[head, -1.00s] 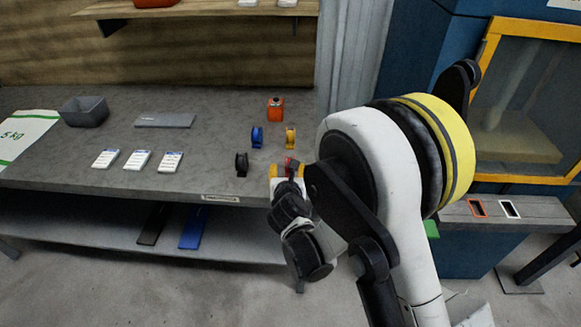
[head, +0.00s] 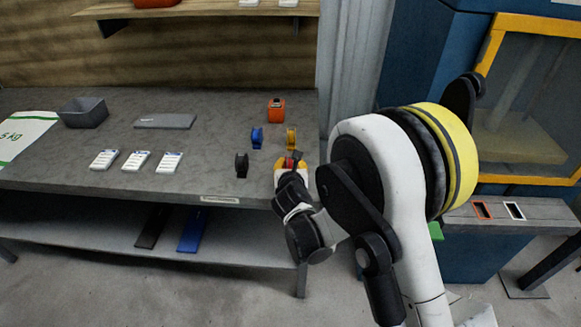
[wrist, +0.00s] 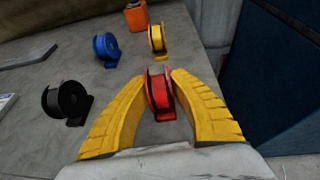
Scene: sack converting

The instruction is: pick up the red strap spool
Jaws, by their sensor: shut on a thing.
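The red strap spool (wrist: 160,91) stands between the yellow fingers of my gripper (wrist: 159,80) in the wrist view. Both fingertips close on its sides, so my gripper is shut on it. In the head view the red spool (head: 290,163) shows only as a small patch above my gripper (head: 291,166), near the right end of the bench. The wrist and fingers hide most of it there. I cannot tell whether it is clear of the bench top.
A black spool (head: 242,165), blue spool (head: 257,138) and yellow spool (head: 291,138) stand close by on the grey bench (head: 60,167). An orange container (head: 276,109) stands behind them. White cards (head: 136,161) lie left. The bench's right edge is near my gripper.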

